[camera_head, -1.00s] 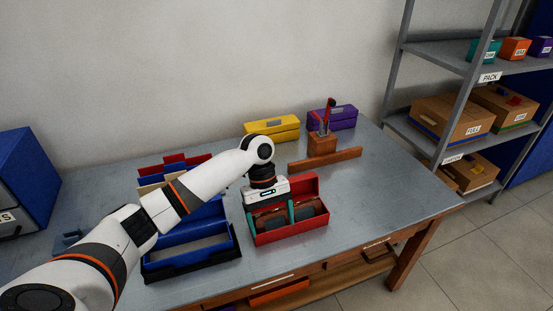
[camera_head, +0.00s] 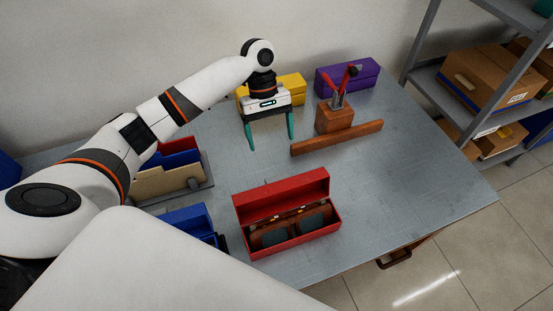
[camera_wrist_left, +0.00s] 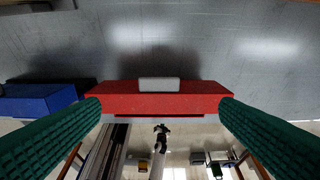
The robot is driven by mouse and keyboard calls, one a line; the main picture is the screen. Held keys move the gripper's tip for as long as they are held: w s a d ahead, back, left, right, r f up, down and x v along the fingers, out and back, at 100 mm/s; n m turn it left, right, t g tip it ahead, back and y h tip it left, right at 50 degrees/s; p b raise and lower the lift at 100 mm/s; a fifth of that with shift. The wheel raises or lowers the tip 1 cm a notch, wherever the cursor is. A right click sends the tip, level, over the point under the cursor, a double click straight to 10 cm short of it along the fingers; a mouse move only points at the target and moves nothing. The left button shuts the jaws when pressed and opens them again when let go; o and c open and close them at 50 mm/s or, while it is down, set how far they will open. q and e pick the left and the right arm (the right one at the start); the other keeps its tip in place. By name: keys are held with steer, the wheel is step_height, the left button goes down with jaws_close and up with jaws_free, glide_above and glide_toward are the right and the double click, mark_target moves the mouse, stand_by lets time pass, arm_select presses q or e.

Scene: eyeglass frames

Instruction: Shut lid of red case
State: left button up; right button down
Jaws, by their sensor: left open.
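The red case (camera_head: 338,222) stands open near the front of the table. Its lid (camera_head: 283,195) is raised along the back side. Brown eyeglass frames with dark lenses (camera_head: 290,231) lie inside. My left gripper (camera_head: 271,142) is open and empty, behind the case and above the table, with its green fingers spread and pointing down. In the left wrist view a red panel with a grey plate, which looks like the lid (camera_wrist_left: 120,103), shows between the two fingers, apart from them. My right gripper is not in view.
A yellow case (camera_head: 292,86) stands just behind my left gripper and a purple case (camera_head: 347,76) at the back. A wooden block with red-handled tools (camera_head: 334,118) and a wooden bar (camera_head: 337,138) are to the right. Table between gripper and case is clear.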

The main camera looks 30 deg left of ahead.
arm_select(q)
steer(key=p, duration=0.1)
glide_toward(278, 177)
steer(key=s+f, duration=0.1)
steer(key=p+x, duration=0.1)
steer(key=x, duration=0.4)
steer(key=shift+d+f, duration=0.25)
steer(key=shift+f, duration=0.1)
steer(key=shift+s+d+f, duration=0.1)
steer(key=shift+d+f, duration=0.05)
steer(key=shift+f, duration=0.3)
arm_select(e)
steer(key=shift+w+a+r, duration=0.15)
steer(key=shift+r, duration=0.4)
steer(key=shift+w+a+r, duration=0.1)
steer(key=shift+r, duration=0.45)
arm_select(q)
steer(key=c, duration=1.4)
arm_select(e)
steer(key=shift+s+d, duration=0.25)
